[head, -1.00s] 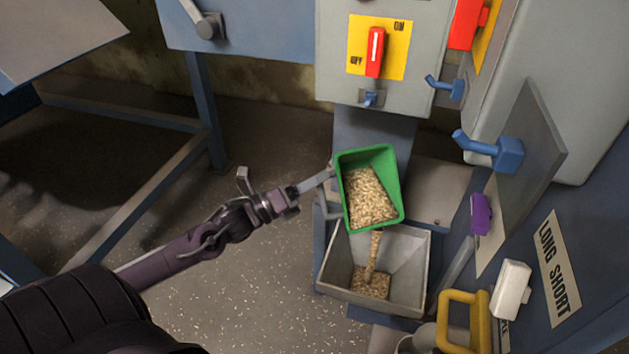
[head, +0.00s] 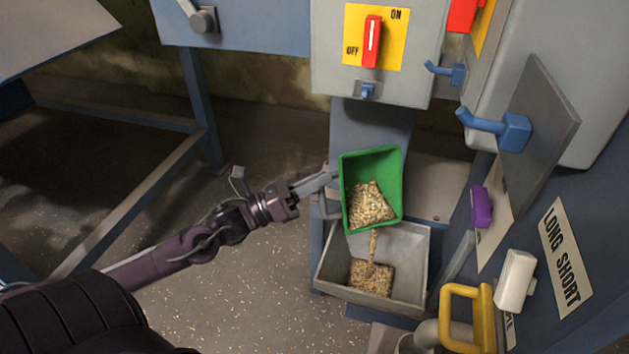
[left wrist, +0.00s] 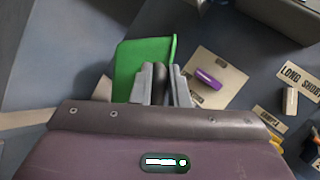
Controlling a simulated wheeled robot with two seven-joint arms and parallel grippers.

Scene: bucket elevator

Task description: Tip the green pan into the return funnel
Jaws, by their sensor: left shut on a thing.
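The green pan (head: 387,166) is tilted above the grey return funnel (head: 408,262) in the head view. Grain (head: 369,207) lies in the pan's lower part and runs in a thin stream over its front edge into the funnel, where a pile (head: 371,276) lies at the bottom. My left gripper (head: 325,180) comes in from the left and is shut on the pan's handle, at its left side. In the left wrist view, the gripper fingers (left wrist: 161,84) are closed in front of the green pan (left wrist: 130,66). My right gripper is not in view.
A grey box with a red switch (head: 372,42) stands behind the pan. Blue levers (head: 497,127), a purple block (head: 481,207), a white block (head: 516,280) and a yellow handle (head: 467,318) are at the right. A blue bench frame (head: 203,110) stands at the left. Scattered grains lie on the floor.

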